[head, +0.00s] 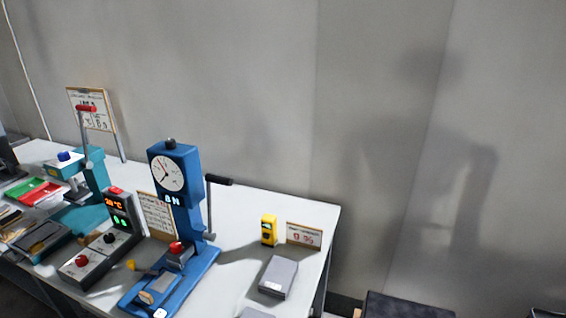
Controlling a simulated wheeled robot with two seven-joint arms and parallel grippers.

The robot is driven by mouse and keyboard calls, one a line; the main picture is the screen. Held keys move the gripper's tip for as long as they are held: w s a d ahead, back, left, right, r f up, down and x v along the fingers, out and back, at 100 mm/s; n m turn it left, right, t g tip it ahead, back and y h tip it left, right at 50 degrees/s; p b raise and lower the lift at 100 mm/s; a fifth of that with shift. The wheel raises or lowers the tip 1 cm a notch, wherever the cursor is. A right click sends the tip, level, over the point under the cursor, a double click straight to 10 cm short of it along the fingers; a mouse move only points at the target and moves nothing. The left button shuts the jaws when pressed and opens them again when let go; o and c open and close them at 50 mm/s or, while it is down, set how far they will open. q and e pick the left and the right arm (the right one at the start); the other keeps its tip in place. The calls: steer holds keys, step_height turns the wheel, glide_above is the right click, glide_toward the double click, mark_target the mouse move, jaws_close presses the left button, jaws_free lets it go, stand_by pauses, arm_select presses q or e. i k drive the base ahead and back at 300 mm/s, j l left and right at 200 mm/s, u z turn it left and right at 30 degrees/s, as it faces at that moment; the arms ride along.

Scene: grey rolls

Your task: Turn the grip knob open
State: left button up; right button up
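A blue test stand (188,220) with a round white dial (169,173) stands on the table. A black-handled lever (218,181) is on its right side. A small red knob (176,247) sits low on the stand, and a yellow knob (131,265) sticks out to the left near its base. Which knob is the grip knob I cannot tell, nor whether it is open. Neither of my grippers is in view.
A control box with a lit display (117,210) and another red knob (82,260) stands left of the stand. A teal press (92,180) is farther left. A yellow meter (268,230) and a grey box (278,277) are on the right. The table (240,205) is bare behind them.

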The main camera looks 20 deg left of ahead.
mark_target(176, 246)
steer(key=u, duration=1.25)
steer(key=j, duration=0.3)
steer(key=i+z, duration=0.05)
